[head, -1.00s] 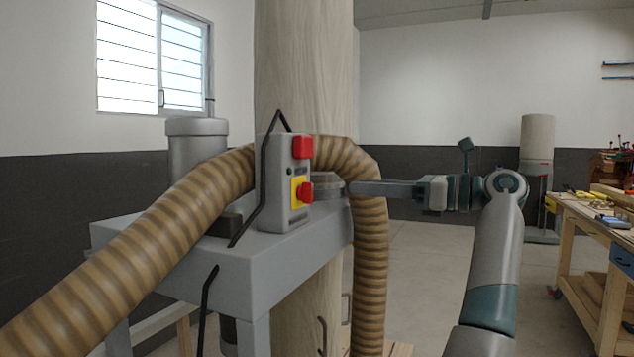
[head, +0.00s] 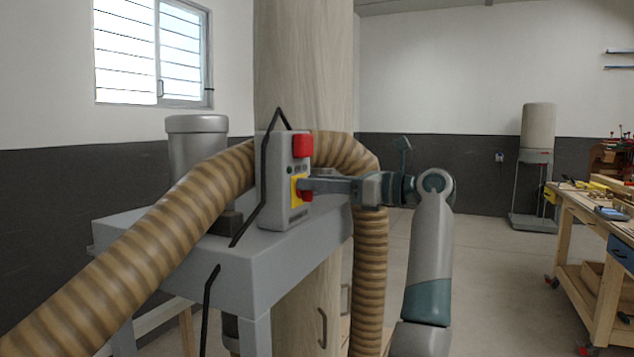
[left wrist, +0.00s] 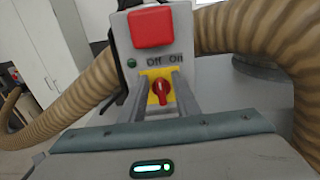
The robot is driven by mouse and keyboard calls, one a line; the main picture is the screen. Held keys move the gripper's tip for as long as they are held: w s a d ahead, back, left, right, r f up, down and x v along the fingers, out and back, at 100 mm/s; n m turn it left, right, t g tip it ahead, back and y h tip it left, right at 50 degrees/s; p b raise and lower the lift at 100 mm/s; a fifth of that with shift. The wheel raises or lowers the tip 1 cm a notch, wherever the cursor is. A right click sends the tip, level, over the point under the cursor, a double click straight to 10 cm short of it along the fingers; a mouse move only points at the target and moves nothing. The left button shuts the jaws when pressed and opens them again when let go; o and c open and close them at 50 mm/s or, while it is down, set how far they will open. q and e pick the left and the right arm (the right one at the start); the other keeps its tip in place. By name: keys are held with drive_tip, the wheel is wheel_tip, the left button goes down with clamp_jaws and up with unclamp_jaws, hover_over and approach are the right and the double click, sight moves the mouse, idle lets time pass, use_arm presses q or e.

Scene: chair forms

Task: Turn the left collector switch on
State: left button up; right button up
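The collector switch box (head: 287,195) is a grey upright panel on the grey machine stand, with a red square button (head: 303,146) on top and a red rotary knob (head: 307,195) on a yellow plate below. In the left wrist view the red knob (left wrist: 160,91) sits under the labels "Off" and "On"; I cannot tell surely which one it points to. My left gripper (head: 303,185) is at the knob. In the wrist view its fingers (left wrist: 160,84) are apart, one each side of the knob, with small gaps showing. My right gripper is not in view.
A ribbed tan hose (head: 140,250) arches behind the box, and a black bent rod (head: 263,180) runs along its left side. A workbench with tools (head: 590,215) stands at the right. The floor (head: 475,260) between is clear.

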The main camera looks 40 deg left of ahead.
use_arm(q)
clamp_jaws()
drive_tip(key=shift+m, duration=0.3)
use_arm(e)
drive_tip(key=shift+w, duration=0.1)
use_arm(q)
drive_tip(key=m+p, duration=0.1)
drive_tip(key=m, duration=0.5)
drive_tip(key=w+f+m+p, duration=0.1)
drive_tip(key=m, duration=0.4)
drive_tip(key=w+f+m+p, duration=0.1)
drive_tip(key=m, duration=0.5)
drive_tip(key=shift+a+m, duration=0.3)
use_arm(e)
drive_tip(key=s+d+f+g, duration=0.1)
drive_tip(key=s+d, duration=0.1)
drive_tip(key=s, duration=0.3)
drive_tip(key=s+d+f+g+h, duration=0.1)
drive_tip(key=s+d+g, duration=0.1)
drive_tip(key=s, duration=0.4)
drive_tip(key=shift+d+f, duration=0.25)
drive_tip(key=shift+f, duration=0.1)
